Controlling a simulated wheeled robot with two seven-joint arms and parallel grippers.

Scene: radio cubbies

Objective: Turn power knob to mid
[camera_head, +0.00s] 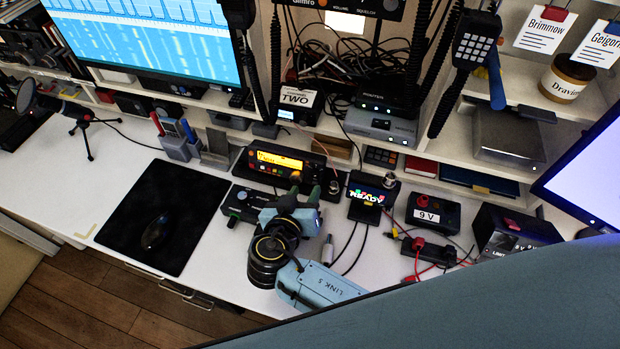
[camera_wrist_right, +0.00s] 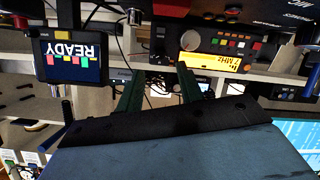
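The black radio (camera_head: 275,165) with a lit yellow display stands behind my right gripper; it also shows, upside down, in the right wrist view (camera_wrist_right: 225,42). A round grey knob (camera_wrist_right: 190,33) sits beside its display there. I cannot read which knob is the power knob. My right gripper (camera_head: 305,193) is over the desk in front of the radio. In the right wrist view its two dark green fingers (camera_wrist_right: 160,92) are apart with nothing held between them. They appear clear of the knob. My left gripper is not in view.
A small READY screen (camera_head: 371,196) stands right of the radio. Farther right are a 9 V box (camera_head: 432,214), red leads (camera_head: 416,262) and a black box (camera_head: 512,232). A mouse mat (camera_head: 165,205) lies left. Bare white desk (camera_head: 75,190) is farther left.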

